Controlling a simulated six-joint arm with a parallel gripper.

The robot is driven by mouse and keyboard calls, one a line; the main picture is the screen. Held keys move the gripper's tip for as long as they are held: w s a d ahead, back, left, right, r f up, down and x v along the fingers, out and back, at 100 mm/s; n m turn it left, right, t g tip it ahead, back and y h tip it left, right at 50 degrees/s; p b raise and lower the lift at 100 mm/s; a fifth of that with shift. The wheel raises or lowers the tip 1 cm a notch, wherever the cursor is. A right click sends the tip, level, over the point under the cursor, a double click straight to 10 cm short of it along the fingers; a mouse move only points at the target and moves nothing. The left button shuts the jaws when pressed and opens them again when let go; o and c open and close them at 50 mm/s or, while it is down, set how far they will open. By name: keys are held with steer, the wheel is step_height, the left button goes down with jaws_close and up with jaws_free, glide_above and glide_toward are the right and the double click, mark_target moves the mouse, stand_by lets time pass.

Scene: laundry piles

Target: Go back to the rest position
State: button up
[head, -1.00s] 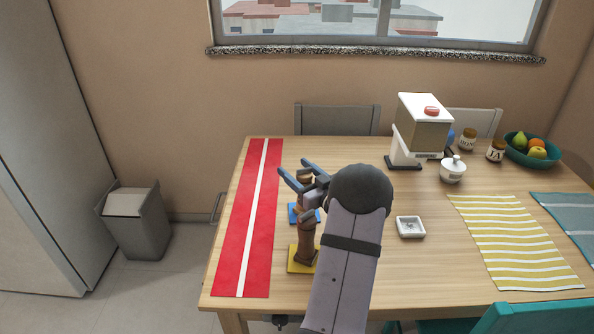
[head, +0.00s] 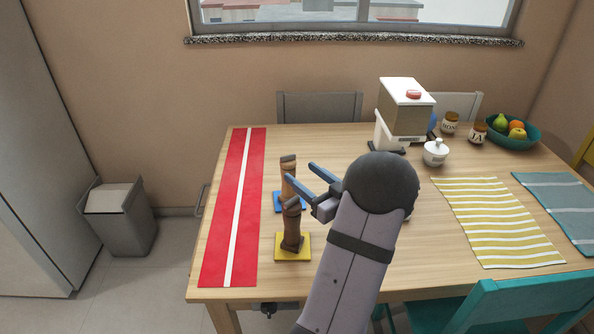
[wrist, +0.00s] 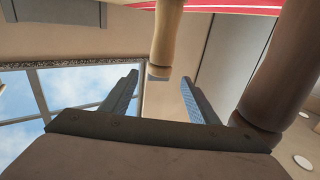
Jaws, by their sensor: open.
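My gripper (head: 299,172) is open and empty above the table, just right of two brown wooden stacks. The far stack (head: 288,182) stands upright on a blue square (head: 278,204). The near, darker stack (head: 291,230) stands on a yellow square (head: 302,246), and its top piece looks slightly tilted. In the wrist view, which appears upside down, the gripper's two fingers (wrist: 160,80) are apart. A light wooden stack (wrist: 167,38) hangs into view beyond the fingers, and a darker one (wrist: 282,75) is close on the right. Nothing is between the fingers.
A red runner (head: 216,245) with a white stripe lies left of the stacks. A white-and-brown machine (head: 406,112), sugar bowl (head: 436,153), jars and fruit bowl (head: 514,140) stand at the back right. Yellow (head: 497,235) and teal mats lie right. A teal chair (head: 520,305) is in front.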

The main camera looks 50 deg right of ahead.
steer(key=shift+s+a, duration=0.1)
steer(key=shift+s, duration=0.3)
